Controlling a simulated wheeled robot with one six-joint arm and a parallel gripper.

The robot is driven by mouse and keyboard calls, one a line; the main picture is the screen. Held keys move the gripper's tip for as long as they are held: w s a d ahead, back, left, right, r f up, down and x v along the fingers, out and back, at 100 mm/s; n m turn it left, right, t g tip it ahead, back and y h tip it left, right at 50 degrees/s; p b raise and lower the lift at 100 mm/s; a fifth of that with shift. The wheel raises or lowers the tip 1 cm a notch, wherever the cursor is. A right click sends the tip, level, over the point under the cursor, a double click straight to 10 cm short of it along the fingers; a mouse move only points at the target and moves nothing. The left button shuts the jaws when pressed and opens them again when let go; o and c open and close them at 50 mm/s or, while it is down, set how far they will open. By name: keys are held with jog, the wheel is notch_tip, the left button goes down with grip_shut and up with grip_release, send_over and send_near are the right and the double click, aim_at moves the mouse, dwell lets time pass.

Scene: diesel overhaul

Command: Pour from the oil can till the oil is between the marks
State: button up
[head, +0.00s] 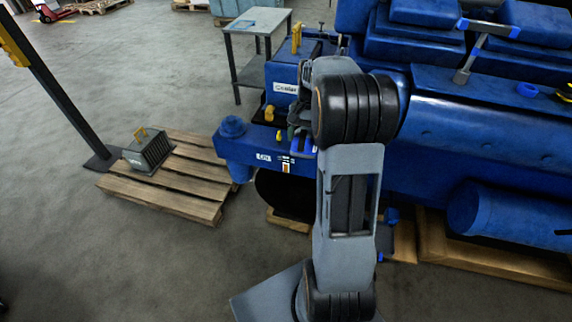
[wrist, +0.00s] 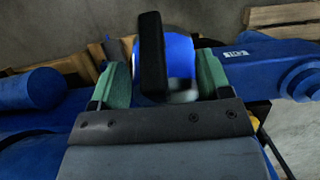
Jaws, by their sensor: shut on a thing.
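The oil can (wrist: 180,55) is blue with a black handle (wrist: 152,58). In the head view a bright blue part of the can (head: 303,145) shows just left of my wrist, against the blue engine (head: 290,78). The can's spout and any stream of oil are hidden or too small to tell. A small pale strip with an orange-brown part (head: 285,167), possibly the oil gauge, is on the engine's front below the can. Its marks are unreadable.
A wooden pallet (head: 180,190) with a dark grey box (head: 148,152) lies on the floor at left, beside a dark post (head: 55,95). A grey side table (head: 255,25) stands behind the engine's left end. Open floor lies at front left.

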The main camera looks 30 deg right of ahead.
jog(key=shift+r+g, duration=0.3)
jog(key=shift+c, duration=0.2)
dwell(1.3)
jog(key=shift+r+y, duration=0.1)
jog(key=shift+y, duration=0.3)
jog(key=shift+c, duration=0.8)
jog(key=shift+w+d+r+g, duration=0.1)
jog(key=shift+r+g, duration=0.2)
jog(key=shift+g, duration=0.1)
jog(key=shift+c, duration=0.2)
jog(key=shift+w+d+r+y, duration=0.1)
jog(key=shift+y, duration=0.3)
grip_shut()
jog(key=shift+r, duration=0.15)
jog(key=shift+s+a+r+g, duration=0.25)
jog(key=shift+r+g, duration=0.05)
jog(key=shift+r, duration=0.35)
